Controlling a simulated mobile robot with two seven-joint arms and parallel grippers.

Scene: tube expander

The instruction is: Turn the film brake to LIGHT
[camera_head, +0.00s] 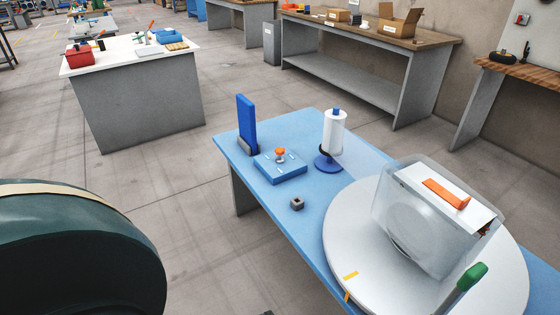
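A low blue box with an orange knob (280,152) and small white marks on its top sits on the blue table; it looks like the film brake. Its marks are too small to read, so I cannot tell the knob's setting. A white film roll (333,134) stands upright on a blue round-based holder (328,163) just right of the box. A tall blue upright block (246,124) stands behind it to the left. Neither of my grippers is in view.
A round white turntable (345,235) with yellow marks carries a film-wrapped box (425,215) with an orange piece on top. A green-handled lever (472,276) rises in front. Other benches stand behind.

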